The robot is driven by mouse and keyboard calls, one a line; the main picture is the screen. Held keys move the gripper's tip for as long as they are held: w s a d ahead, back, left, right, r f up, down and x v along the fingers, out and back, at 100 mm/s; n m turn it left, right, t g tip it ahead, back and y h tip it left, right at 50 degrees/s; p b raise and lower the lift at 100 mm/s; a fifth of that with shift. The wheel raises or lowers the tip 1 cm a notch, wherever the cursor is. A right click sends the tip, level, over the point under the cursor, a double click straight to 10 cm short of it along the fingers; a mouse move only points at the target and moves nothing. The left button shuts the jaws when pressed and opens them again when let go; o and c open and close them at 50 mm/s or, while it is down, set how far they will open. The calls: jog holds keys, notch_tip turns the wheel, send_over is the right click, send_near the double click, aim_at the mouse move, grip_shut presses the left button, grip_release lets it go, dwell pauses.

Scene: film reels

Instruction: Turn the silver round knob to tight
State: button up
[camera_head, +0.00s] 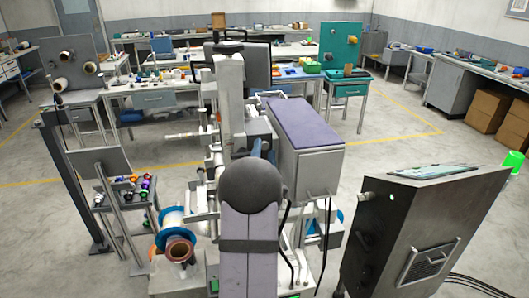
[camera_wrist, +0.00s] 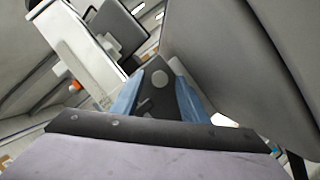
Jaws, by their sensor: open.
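In the wrist view, the two blue fingers of my gripper (camera_wrist: 160,88) stand apart with nothing held between them. Between and beyond them is a dark plate with a light grey round disc (camera_wrist: 160,78). It looks like the silver round knob, but I cannot tell for sure, nor how far from the fingertips it is. A smaller grey round spot shows lower on the same plate. In the head view, my arm covers most of the gripper and the area in front of it, and I cannot make out the knob there.
A grey machine box with a purple top (camera_head: 305,125) stands right of my arm. A control cabinet (camera_head: 415,230) is at the front right. Reels with blue flanges (camera_head: 174,218) and a rack of small coloured spools (camera_head: 125,190) are at left. Workbenches line the back.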

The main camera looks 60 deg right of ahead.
grip_shut()
